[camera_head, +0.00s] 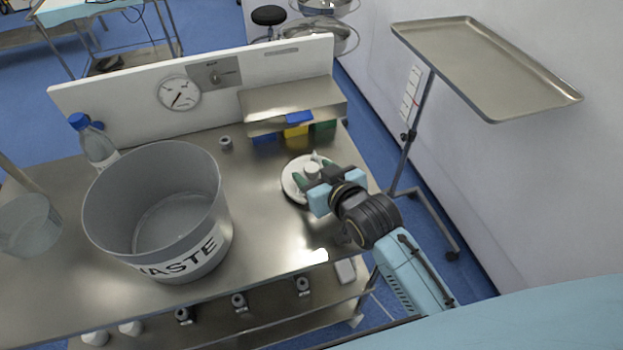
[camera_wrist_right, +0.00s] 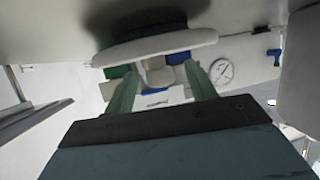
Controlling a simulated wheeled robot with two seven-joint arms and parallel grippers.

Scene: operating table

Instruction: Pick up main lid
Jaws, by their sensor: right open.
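The main lid, a round white disc with a central knob (camera_head: 313,169), lies flat on the steel table; its white rim (camera_head: 290,190) shows in the head view. My right gripper (camera_head: 308,170) is open over the lid, with one green finger on each side of the knob. In the right wrist view the picture is inverted: the lid (camera_wrist_right: 155,47) hangs from the top, and its pale knob (camera_wrist_right: 160,76) shows between the two spread green fingers of the right gripper (camera_wrist_right: 161,84). I cannot tell whether the fingers touch the knob. My left gripper is not in view.
A large grey WASTE bin (camera_head: 210,245) stands left of the lid, with a blue-capped bottle (camera_head: 98,145) behind it. A steel shelf (camera_head: 290,97) with coloured boxes (camera_head: 296,130) stands behind the lid. A tray stand (camera_head: 490,65) is at right. Bare table lies between bin and lid.

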